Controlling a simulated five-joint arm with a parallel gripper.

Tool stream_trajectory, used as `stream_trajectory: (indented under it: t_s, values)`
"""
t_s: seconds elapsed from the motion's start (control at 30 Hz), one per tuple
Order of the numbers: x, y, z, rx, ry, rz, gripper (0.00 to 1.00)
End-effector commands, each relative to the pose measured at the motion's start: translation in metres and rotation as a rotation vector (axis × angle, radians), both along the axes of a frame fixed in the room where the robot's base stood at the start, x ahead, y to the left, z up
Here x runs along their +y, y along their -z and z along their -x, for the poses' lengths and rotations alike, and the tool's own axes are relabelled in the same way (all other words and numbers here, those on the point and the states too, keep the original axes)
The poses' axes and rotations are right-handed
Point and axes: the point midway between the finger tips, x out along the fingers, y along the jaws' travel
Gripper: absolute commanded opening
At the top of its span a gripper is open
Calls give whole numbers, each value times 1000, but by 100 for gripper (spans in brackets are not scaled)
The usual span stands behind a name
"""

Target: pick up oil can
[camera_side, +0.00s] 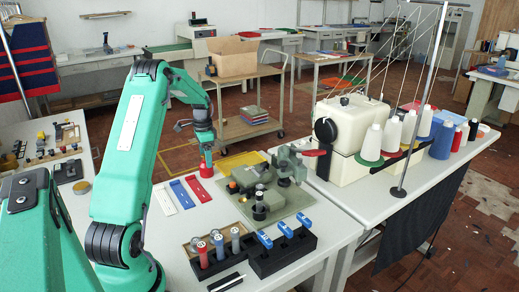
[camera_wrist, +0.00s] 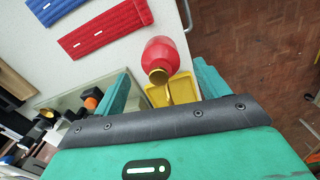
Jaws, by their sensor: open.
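The oil can is a red, rounded can (camera_wrist: 161,54) with a dark, brass-rimmed opening at its near end in the wrist view. In the side view the red can (camera_side: 207,160) stands near the back edge of the white table, directly below my gripper (camera_side: 203,143). In the wrist view my gripper (camera_wrist: 163,86) has its two green fingers apart, one on each side of the can's near end. Nothing shows clamped between them. Whether a finger touches the can cannot be told.
Red (camera_side: 200,190), blue (camera_side: 182,194) and white (camera_side: 164,200) strips lie in front of the can. A green machine fixture (camera_side: 258,180) stands to the right. Black racks (camera_side: 283,250) with tools are at the front. The floor lies beyond the table edge.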

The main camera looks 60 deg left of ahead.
Motion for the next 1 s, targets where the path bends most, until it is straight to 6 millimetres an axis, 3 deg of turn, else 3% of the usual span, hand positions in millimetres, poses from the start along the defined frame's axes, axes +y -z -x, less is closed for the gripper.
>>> stream_trajectory:
  t_s: [0.33, 0.73, 1.0]
  values:
    - [0, 9, 0, 0, 0, 1, 74]
    - [1, 50, 1, 0, 0, 0, 74]
    - [1, 54, 1, 0, 0, 0, 74]
